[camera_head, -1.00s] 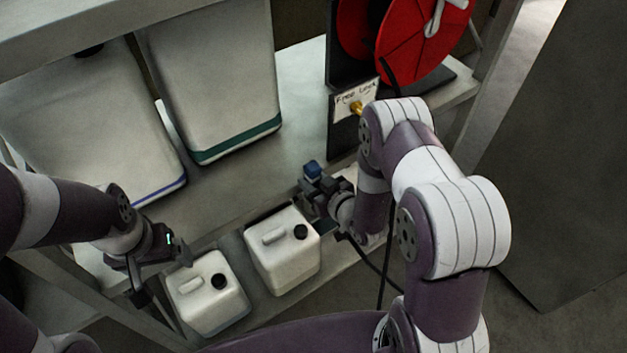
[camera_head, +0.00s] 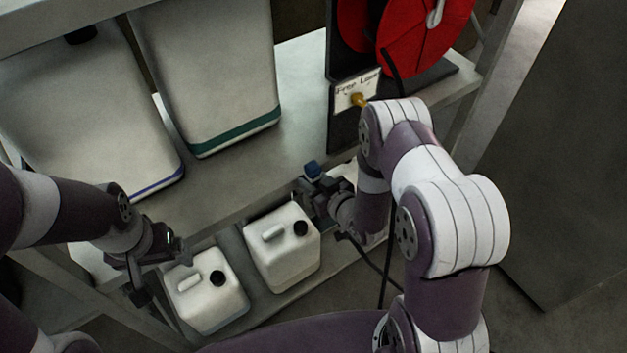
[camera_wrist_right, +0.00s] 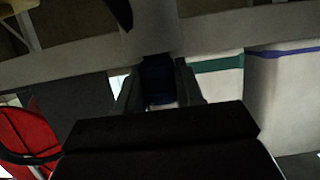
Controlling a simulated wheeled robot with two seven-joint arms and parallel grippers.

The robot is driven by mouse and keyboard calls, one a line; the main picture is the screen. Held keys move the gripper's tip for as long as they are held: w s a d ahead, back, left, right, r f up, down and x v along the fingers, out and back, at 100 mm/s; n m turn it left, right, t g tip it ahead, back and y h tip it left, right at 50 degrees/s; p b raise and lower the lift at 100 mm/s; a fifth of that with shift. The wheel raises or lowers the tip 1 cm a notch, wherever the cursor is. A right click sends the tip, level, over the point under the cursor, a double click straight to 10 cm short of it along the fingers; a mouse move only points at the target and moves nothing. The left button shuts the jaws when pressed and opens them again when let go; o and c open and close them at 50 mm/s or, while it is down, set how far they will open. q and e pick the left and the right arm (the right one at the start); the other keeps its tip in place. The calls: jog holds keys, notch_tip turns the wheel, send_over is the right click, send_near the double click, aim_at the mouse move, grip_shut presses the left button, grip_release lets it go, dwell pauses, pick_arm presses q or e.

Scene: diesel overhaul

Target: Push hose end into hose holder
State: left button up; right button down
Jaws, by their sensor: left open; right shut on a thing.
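A blue piece (camera_head: 313,169), apparently the hose end, is held in my right gripper (camera_head: 318,185) at the front of the shelf. In the right wrist view the dark blue piece (camera_wrist_right: 158,80) sits between the two fingers, below a pale grey part that I cannot identify. A black hose (camera_head: 375,264) hangs below the right wrist. I cannot make out the hose holder for certain; a brass fitting (camera_head: 359,100) sticks out at a white label under the reel. My left gripper (camera_head: 163,276) is open and empty, over the left small white canister (camera_head: 208,298).
A second small white canister (camera_head: 282,252) stands between the arms. Two large white jugs (camera_head: 70,120) (camera_head: 210,80) stand on the grey shelf (camera_head: 225,185). A red hose reel (camera_head: 425,35) is at the back right. The shelf between jugs and reel is clear.

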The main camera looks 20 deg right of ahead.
jog(key=c, duration=0.6)
grip_release()
jog(key=shift+c, duration=0.2)
jog(key=shift+s, duration=0.15)
